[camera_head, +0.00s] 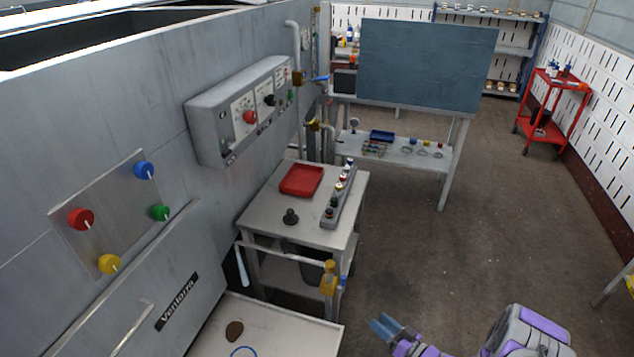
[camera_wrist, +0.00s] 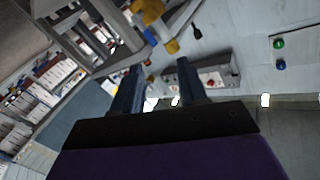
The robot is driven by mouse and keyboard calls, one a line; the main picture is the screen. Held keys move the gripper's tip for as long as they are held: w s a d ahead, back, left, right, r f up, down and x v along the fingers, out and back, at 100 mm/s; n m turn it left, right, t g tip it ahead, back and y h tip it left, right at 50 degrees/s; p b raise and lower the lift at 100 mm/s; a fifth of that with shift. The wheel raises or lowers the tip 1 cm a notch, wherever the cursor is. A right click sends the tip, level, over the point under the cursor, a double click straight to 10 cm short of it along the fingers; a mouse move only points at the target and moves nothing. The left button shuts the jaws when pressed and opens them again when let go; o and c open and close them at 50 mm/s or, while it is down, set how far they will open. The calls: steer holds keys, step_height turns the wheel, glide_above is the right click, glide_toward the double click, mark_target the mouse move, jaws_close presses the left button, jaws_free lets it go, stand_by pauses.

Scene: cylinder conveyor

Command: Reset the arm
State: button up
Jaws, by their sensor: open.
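My gripper (camera_head: 384,328) shows at the bottom of the head view, with blue fingers and a purple arm behind it. It is over the floor, to the right of the grey side table (camera_head: 262,222), and apart from it. In the wrist view my gripper (camera_wrist: 158,90) has its two dark fingers spread, with nothing between them. The view between and beyond the fingers shows the machine wall and control box (camera_wrist: 205,78), turned on its side. My arm is partly cut off by the lower edge of the head view.
A grey machine wall (camera_head: 130,100) with coloured knobs fills the left. A red tray (camera_head: 301,180) lies on the side table. A yellow valve (camera_head: 328,280) sits near my gripper. A workbench with a blue board (camera_head: 425,65) and a red cart (camera_head: 552,110) stand behind. The middle floor (camera_head: 480,200) is clear.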

steer(key=w+d+r+n+g+h, duration=0.1)
steer(key=w+d+r+g+h, duration=0.4)
steer(key=w+d+h, duration=0.4)
steer(key=s+d+r+m+g+h, duration=0.1)
steer(key=s+d+r+h, duration=0.15)
steer(key=r, duration=0.55)
steer(key=s+d+r+m+g+h, duration=0.1)
steer(key=s+d+r+h, duration=0.15)
steer(key=r, duration=0.55)
steer(key=s+a+r+m+g, duration=0.1)
steer(key=s+a+r+g, duration=0.15)
steer(key=s+r, duration=0.35)
steer(key=s+a+r+m+g, duration=0.1)
steer(key=s+a+r, duration=0.3)
steer(key=s, duration=0.5)
steer(key=s+a+r+g, duration=0.1)
steer(key=s+a+r, duration=0.1)
steer(key=s+a, duration=0.2)
steer(key=s+a+r+g+y, duration=0.1)
steer(key=s+a, duration=0.4)
steer(key=s, duration=0.6)
steer(key=s+a+r+g+y, duration=0.1)
steer(key=s+a+r+g, duration=0.1)
steer(key=s, duration=0.6)
steer(key=a+r, duration=0.1)
steer(key=a, duration=0.1)
steer(key=shift+s+a+r+m, duration=0.2)
steer(key=shift+a+m, duration=0.1)
steer(key=shift+a, duration=0.05)
